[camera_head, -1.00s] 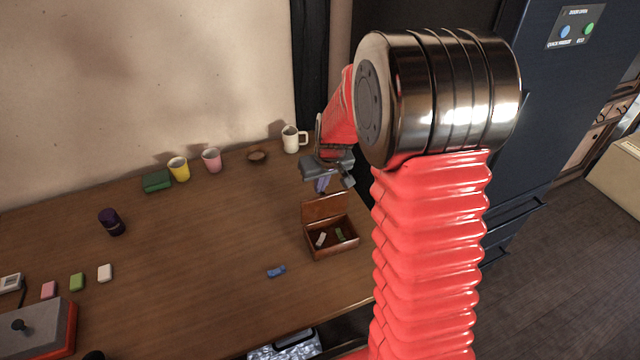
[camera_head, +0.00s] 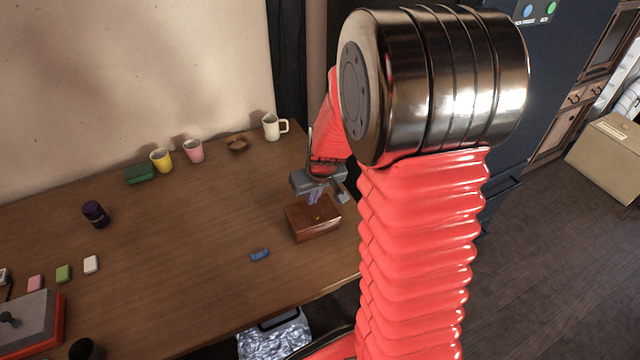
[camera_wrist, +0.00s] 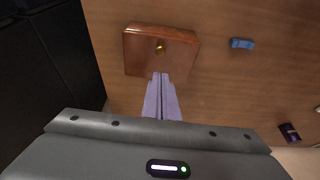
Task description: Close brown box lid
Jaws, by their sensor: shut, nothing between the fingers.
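The brown box (camera_head: 314,222) stands on the wooden table near its right end, with its lid down flat over the top. In the wrist view the box (camera_wrist: 139,55) shows its lid from above, with a small brass knob (camera_wrist: 160,47). My gripper (camera_head: 314,197) is at the box's far edge, its pale purple fingers together and empty. In the wrist view my gripper's fingertips (camera_wrist: 161,76) are at the edge of the lid; whether they touch it I cannot tell. The inside of the box is hidden.
A blue eraser-like block (camera_head: 260,254) lies left of the box. A white mug (camera_head: 273,127), a small brown bowl (camera_head: 237,144), a pink cup (camera_head: 194,150) and a yellow cup (camera_head: 161,160) stand along the wall. The table's middle is clear.

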